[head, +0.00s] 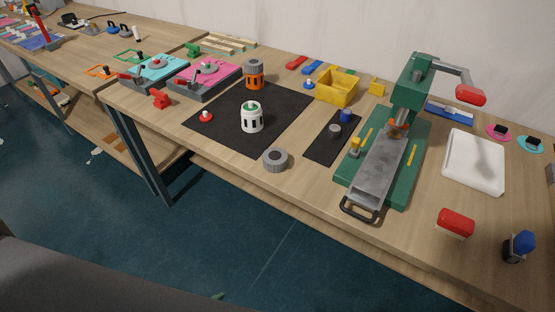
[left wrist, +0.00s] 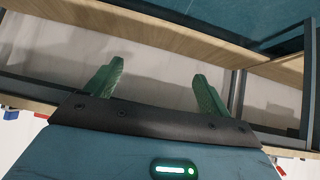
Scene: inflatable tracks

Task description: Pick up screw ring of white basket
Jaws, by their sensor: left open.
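A white basket (head: 252,118) with dark slots and a green inside stands upright on the large black mat (head: 225,132). A grey ring (head: 275,159), apparently its screw ring, lies flat at the front right edge of that mat, apart from the basket. An orange basket (head: 254,74) behind it has a similar grey ring on top. My left gripper (left wrist: 158,72) has two green fingers spread wide and empty. It points at table edges and a pale wall or floor; neither ring nor basket shows in the left wrist view. No gripper shows in the head view.
A green press (head: 410,90) with a grey slide stands right of the ring. A smaller black mat (head: 325,150) lies between them. A small red-topped piece (head: 206,116) stands left of the white basket. A yellow bin (head: 337,88) is behind. The table's front edge is close to the ring.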

